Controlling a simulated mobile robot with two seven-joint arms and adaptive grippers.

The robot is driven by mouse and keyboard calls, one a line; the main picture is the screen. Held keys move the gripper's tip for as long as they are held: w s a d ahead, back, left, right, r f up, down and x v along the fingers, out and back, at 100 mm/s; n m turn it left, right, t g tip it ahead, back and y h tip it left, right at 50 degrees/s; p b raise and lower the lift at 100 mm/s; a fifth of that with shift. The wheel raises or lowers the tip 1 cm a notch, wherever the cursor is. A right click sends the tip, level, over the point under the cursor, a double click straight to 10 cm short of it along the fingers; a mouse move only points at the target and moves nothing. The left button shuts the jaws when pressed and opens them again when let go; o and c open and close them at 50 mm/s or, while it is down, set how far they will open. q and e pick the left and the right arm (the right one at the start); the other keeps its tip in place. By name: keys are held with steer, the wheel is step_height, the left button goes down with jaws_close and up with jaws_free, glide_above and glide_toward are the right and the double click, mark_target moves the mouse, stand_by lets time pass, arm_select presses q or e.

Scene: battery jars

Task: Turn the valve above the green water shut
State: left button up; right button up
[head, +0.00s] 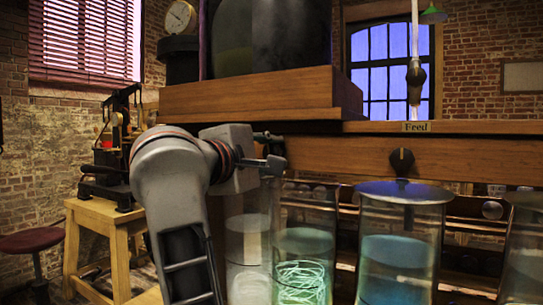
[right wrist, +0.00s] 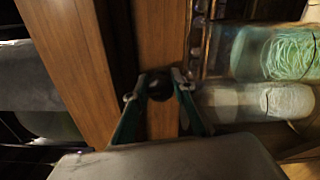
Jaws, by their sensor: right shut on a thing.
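My right gripper (head: 274,151) reaches the front of the wooden beam (head: 340,157) in the head view. In the right wrist view its two fingers (right wrist: 160,88) are closed around a dark round valve knob (right wrist: 160,91) on the beam. My left gripper is not in view.
Another dark knob (head: 402,160) sits under a "Fred" label (head: 416,127), above a jar of blue-green water (head: 397,265). A further jar (head: 525,250) stands at the right edge. A wooden stand (head: 120,235) with black apparatus and a stool (head: 33,240) are at left.

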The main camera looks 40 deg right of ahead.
steer(key=shift+f+m, duration=0.1)
steer(key=shift+m, duration=1)
steer(key=o, duration=1.1)
steer(key=v, duration=0.8)
steer(key=shift+a, duration=0.15)
